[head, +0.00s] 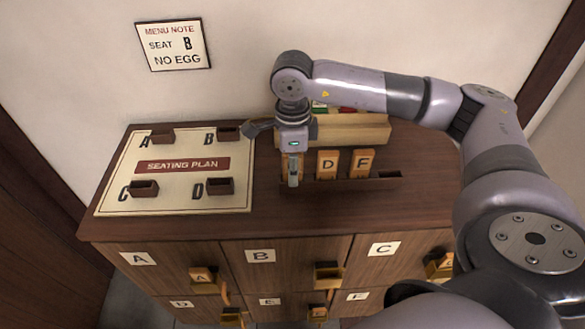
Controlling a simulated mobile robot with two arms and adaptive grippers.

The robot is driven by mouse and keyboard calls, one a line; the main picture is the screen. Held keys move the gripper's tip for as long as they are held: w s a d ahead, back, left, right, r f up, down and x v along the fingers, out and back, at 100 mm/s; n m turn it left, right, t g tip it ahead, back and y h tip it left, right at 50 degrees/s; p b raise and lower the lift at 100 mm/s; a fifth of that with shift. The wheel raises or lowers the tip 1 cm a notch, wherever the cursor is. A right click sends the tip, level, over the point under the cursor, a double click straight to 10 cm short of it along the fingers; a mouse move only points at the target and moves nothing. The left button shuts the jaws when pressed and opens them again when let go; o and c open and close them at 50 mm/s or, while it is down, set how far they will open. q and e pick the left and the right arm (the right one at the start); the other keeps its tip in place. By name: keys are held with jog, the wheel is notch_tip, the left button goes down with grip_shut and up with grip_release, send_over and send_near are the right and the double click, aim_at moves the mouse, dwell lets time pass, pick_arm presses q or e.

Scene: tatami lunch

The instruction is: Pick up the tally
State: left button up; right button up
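Wooden tallies stand upright in a dark slotted rack (383,182) on the cabinet top in the head view. One is marked D (327,164) and one F (362,164). A further tally (299,162) stands left of D, its face mostly covered by my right gripper (293,172). The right gripper points down at this tally, with a finger in front of it. Whether the fingers are closed on it I cannot tell. My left gripper is out of view.
A seating plan board (240,188) with small dark holders lies on the left of the cabinet top (300,218). A wooden box (355,128) stands behind the rack. Lettered doors with tally holders (328,276) are below. A menu note (174,45) hangs on the wall.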

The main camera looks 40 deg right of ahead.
grip_shut()
jog(key=shift+r, duration=0.1)
dwell(0.5)
